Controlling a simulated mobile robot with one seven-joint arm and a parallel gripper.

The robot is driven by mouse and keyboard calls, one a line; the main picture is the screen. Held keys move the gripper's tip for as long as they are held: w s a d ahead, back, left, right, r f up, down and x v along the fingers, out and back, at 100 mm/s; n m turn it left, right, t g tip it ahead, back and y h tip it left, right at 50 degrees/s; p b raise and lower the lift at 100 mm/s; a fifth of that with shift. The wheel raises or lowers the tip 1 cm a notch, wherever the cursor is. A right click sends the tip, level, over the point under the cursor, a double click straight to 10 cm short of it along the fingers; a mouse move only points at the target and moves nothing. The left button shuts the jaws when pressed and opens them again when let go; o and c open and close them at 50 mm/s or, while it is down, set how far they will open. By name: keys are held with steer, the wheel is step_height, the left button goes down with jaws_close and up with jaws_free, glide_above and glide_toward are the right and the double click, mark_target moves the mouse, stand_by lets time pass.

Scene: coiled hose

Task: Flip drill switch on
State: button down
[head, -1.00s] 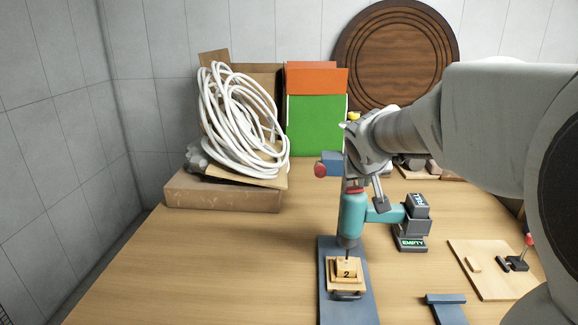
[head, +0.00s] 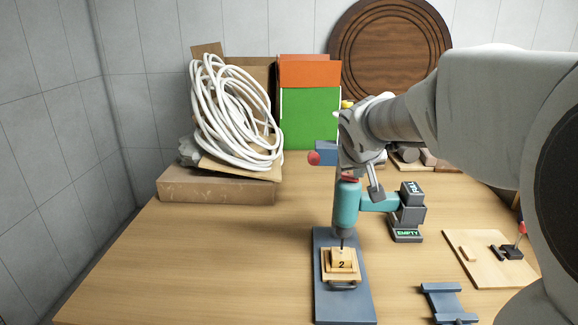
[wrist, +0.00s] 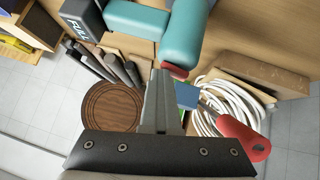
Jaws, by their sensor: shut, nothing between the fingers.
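The teal drill (head: 346,208) stands upright with its bit pointing down at a wooden block marked 2 (head: 341,262). Its handle runs right to a dark battery marked FULL (head: 411,188), above a part marked EMPTY (head: 407,233). My gripper (head: 376,188) is shut and empty, just above the drill's handle and beside its red top. In the wrist view my shut fingers (wrist: 160,75) point at the teal body (wrist: 184,35), close to its red end; I cannot tell whether they touch. A small lever with a red tip (head: 521,230) stands on a wooden board at right; I cannot tell whether it is the drill's switch.
A blue block with a red knob (head: 314,158) sits left of my gripper. White coiled hose (head: 235,115) rests on a cardboard box (head: 215,188) at back left. The wooden board (head: 480,262) and a blue bracket (head: 446,302) are at right. The table's left front is clear.

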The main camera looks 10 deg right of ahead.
steer(key=shift+w+a+r, duration=0.1)
steer(key=shift+w+a, duration=0.05)
steer(key=shift+a, duration=0.55)
steer(key=shift+r, duration=0.55)
steer(key=w+r+p+v, duration=0.1)
steer(key=p+v, duration=0.1)
steer(key=v, duration=1)
steer(key=shift+w+r, duration=0.2)
steer(key=shift+r, duration=0.1)
